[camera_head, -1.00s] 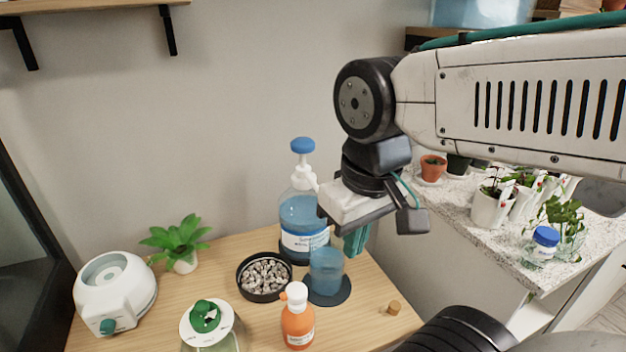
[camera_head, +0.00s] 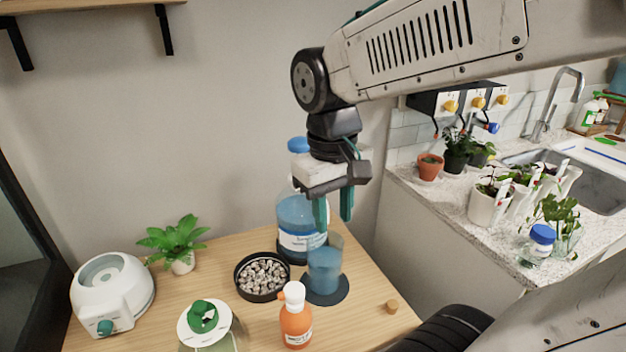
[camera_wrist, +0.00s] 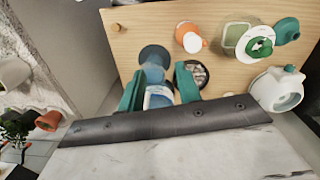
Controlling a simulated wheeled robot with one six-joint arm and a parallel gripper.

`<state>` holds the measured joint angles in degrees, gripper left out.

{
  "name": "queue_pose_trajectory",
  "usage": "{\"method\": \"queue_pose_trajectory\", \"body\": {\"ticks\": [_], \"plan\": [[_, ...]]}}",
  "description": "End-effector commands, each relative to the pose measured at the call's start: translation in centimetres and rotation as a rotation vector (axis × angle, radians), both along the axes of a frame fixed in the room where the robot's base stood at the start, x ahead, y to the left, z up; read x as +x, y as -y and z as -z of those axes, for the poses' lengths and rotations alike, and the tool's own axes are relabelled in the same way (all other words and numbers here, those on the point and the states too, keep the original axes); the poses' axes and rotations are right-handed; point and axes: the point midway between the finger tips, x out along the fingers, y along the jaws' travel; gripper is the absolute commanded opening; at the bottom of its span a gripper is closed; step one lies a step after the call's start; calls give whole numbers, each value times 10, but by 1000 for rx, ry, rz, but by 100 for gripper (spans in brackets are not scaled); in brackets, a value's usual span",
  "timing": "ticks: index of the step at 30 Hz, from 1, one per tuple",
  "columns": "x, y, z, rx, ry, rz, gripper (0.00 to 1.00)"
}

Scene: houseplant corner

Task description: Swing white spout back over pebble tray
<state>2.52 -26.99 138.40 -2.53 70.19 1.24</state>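The pump bottle (camera_head: 296,215) holds blue liquid and stands at the back of the wooden table, with a blue cap (camera_head: 298,145) on top. Its white spout is hidden behind my gripper in the head view, so I cannot tell its direction. The pebble tray (camera_head: 240,283), a round black dish of grey pebbles, sits front-left of the bottle. It also shows in the wrist view (camera_wrist: 205,76), partly behind a finger. My gripper (camera_head: 333,214) points down with green fingers apart and empty, in front of the bottle's right side. In the wrist view, the bottle's label (camera_wrist: 158,98) shows between the fingertips (camera_wrist: 159,92).
A beaker of blue liquid (camera_head: 324,268) stands on a black round mat (camera_head: 340,295) below my gripper. An orange bottle (camera_head: 296,322), a green-lidded jar (camera_head: 204,322), a white device (camera_head: 112,290) and a potted plant (camera_head: 175,240) are nearby. A cork (camera_head: 392,306) lies at right.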

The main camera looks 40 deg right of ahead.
Motion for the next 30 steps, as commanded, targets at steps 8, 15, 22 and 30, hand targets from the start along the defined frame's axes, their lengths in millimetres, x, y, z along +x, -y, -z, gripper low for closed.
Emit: {"method": "queue_pose_trajectory", "body": {"ticks": [8,15,22,30], "plan": [[112,38,-4,-85,-57,76,34],[170,60,-22,-150,-4,129,34],[170,66,-2,-158,4,149,34],[168,74,38,-158,6,150,34]]}}
